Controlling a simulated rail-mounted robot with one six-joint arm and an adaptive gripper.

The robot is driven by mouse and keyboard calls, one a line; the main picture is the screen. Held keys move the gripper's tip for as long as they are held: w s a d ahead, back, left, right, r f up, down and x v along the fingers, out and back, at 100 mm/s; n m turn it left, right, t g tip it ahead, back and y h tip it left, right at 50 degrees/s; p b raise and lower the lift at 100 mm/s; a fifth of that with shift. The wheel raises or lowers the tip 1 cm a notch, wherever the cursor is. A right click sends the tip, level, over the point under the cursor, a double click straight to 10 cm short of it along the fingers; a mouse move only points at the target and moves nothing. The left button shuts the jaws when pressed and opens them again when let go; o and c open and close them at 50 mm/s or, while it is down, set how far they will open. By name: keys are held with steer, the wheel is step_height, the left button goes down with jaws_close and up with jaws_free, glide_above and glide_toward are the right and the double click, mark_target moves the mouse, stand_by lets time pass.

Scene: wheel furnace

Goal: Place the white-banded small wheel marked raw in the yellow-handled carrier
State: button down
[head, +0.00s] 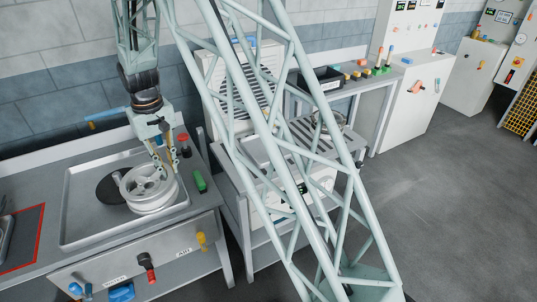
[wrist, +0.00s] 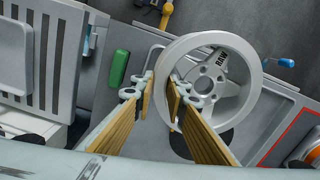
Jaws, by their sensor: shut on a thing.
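A pale silver-white wheel (head: 149,198) with spokes is at the metal tray (head: 75,232) on the left bench. In the wrist view the wheel (wrist: 258,68) shows the black word RAW on a spoke. My gripper (head: 166,168) points down at the wheel's right side. In the wrist view its yellow-padded fingers (wrist: 160,90) straddle the near rim, one inside the wheel and one outside, shut on it. I cannot tell whether the wheel touches the tray. I cannot pick out a yellow-handled carrier in either view.
A black disc (head: 108,188) lies in the tray beside the wheel. A green block (head: 200,182) and a red button (head: 184,138) are at the bench's right end. My pale lattice frame crosses the middle. Grey floor (head: 430,190) is clear at right.

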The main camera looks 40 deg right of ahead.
steer(key=shift+m, duration=0.3)
steer(key=s+d+b, duration=0.1)
steer(key=d, duration=0.1)
steer(key=s+d+f+b, duration=0.1)
steer(key=s+d+b, duration=0.1)
steer(key=shift+d, duration=0.15)
stand_by(0.3)
